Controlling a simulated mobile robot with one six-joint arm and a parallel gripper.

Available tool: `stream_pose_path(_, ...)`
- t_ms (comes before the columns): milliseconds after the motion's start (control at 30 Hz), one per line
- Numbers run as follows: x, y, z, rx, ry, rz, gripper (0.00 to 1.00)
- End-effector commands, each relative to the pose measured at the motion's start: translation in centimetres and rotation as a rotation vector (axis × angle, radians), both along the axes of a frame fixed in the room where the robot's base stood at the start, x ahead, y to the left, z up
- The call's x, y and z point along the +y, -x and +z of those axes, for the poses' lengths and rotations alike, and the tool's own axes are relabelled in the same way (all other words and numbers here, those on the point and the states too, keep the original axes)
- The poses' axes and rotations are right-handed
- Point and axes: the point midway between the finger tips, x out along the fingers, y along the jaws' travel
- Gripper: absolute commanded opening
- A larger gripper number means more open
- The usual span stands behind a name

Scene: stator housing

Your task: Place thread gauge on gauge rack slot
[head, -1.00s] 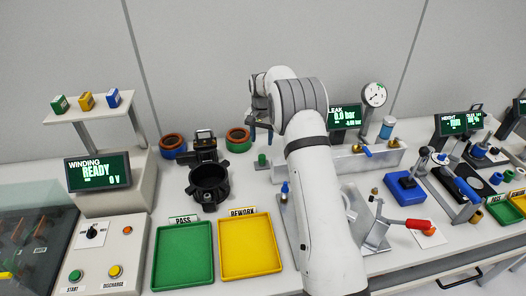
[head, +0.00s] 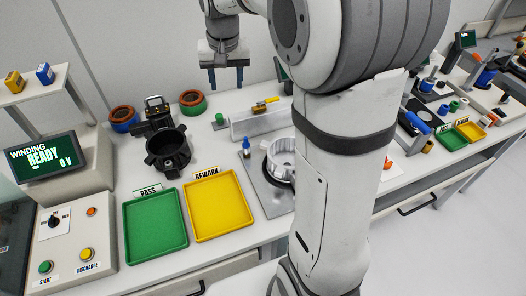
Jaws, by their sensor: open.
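My gripper (head: 227,80) hangs at the upper middle of the head view, fingers pointing down and spread apart. It is open and empty, above the back of the bench. A small upright blue-topped piece (head: 246,147) stands beside a silver ribbed housing (head: 281,158) on a grey plate (head: 262,190). It may be the thread gauge, but I cannot tell for sure. I cannot pick out the gauge rack slot. My arm hides the bench right of the housing.
A green PASS tray (head: 156,226) and a yellow REWORK tray (head: 219,205) lie at the front. A black ring fixture (head: 167,152) stands behind them. A long grey block (head: 262,121) with a yellow-handled valve lies below my gripper. The winding station (head: 48,158) is at left.

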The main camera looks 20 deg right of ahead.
Motion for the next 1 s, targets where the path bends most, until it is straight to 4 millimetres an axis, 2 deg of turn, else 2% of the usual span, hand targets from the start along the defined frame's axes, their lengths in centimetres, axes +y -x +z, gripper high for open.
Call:
stream_pose_path(33, 0.0, 2.6, 0.7, -0.018, 0.004, 0.023, 0.48)
stream_pose_path(200, 0.0, 10.3, 1.1, -0.065, 0.019, 0.099, 0.48)
stream_pose_path(300, 0.0, 14.6, 0.5, -0.092, 0.030, 0.144, 0.48)
stream_pose_path(400, 0.0, 18.4, -0.6, -0.113, 0.040, 0.184, 0.48)
stream_pose_path(500, 0.0, 21.1, -1.7, -0.129, 0.048, 0.213, 0.48)
stream_pose_path(600, -0.4, 22.7, -2.5, -0.139, 0.054, 0.232, 0.48)
stream_pose_path(700, -0.6, 23.5, -2.9, -0.144, 0.057, 0.239, 0.48)
stream_pose_path(1000, -0.5, 23.5, -3.0, -0.143, 0.057, 0.241, 0.48)
